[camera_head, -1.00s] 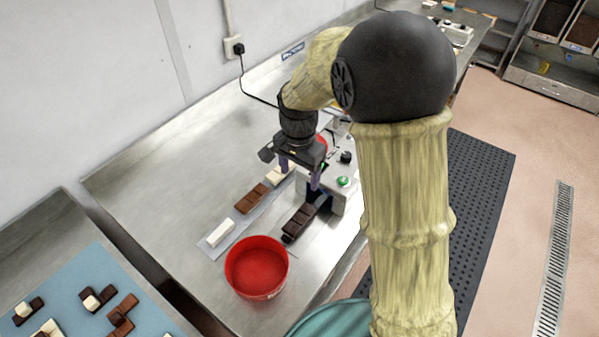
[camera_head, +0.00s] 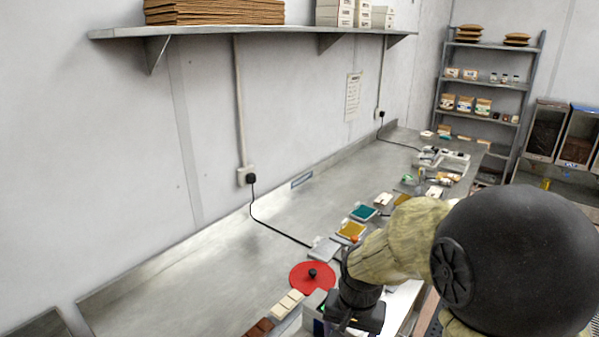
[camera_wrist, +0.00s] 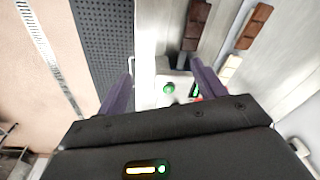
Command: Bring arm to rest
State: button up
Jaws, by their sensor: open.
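My gripper (camera_wrist: 162,88) is open in the wrist view, its two purple fingers spread apart with nothing held between them. It points down over a white machine with a green button (camera_wrist: 169,88). In the head view my arm fills the lower right, and the fingertips are cut off by the bottom edge. A dark chocolate bar (camera_wrist: 196,24) lies just beyond the machine in the wrist view, apart from the fingers.
A metal bench (camera_head: 190,285) runs along the wall. A round red lid (camera_head: 312,277) and a pale bar (camera_head: 288,303) lie near my gripper. Coloured trays (camera_head: 352,230) stand farther back. A wall shelf (camera_head: 290,31) hangs above. Dark matting (camera_wrist: 105,35) covers floor beside the bench.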

jog(key=s+d+n+t, duration=0.1)
jog(key=s+d+n, duration=0.2)
jog(key=s+d, duration=0.2)
jog(key=shift+s+f+n, duration=0.25)
jog(key=shift+s+n, duration=0.05)
jog(key=shift+s, duration=0.55)
